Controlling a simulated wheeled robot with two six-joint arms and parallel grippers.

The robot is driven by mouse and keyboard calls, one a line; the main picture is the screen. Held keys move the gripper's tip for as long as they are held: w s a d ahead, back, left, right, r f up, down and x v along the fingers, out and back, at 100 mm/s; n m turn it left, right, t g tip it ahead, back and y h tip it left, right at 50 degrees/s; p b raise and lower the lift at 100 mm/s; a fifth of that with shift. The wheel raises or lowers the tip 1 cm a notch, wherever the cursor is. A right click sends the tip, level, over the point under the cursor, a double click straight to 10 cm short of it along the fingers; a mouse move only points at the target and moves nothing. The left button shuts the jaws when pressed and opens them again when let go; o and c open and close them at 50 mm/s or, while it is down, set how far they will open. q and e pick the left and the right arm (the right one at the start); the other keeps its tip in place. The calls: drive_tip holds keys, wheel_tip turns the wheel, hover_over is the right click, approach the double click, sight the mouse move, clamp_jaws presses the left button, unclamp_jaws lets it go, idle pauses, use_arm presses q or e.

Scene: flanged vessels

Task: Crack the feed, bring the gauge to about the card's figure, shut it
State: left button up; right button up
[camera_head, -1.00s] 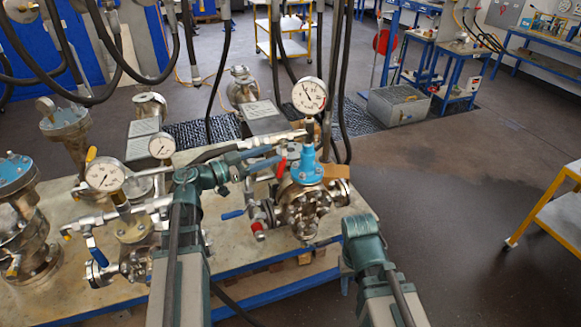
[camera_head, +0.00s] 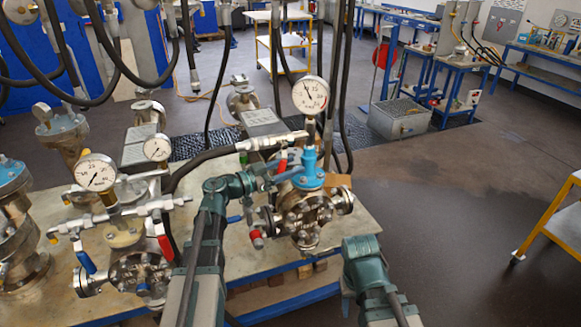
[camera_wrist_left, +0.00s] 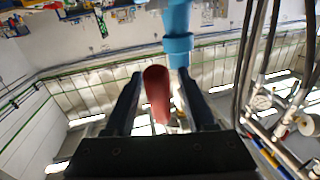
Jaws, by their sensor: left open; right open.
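The right flanged vessel (camera_head: 305,222) has a blue top and a white dial gauge (camera_head: 311,95) above it; I cannot read the needle surely. A red lever handle (camera_head: 283,160) stands beside its blue neck. My left gripper (camera_head: 277,173) is open at this handle. In the left wrist view the red handle (camera_wrist_left: 157,92) lies between the two spread fingers, with the blue neck (camera_wrist_left: 178,48) just beyond the right finger. Whether the fingers touch it I cannot tell. My right arm reaches in at the lower right; its fingers do not show. I cannot make out a readable card.
A left vessel (camera_head: 145,275) carries two gauges (camera_head: 96,172) (camera_head: 157,148), a red lever (camera_head: 165,246) and a blue lever (camera_head: 86,262). Black hoses (camera_head: 232,70) hang behind. A metal bin (camera_head: 400,118) stands behind at right.

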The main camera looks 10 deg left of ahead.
use_arm(q)
drive_tip(key=shift+w+d, duration=0.1)
drive_tip(key=shift+c, duration=0.2)
clamp_jaws()
idle(1.2)
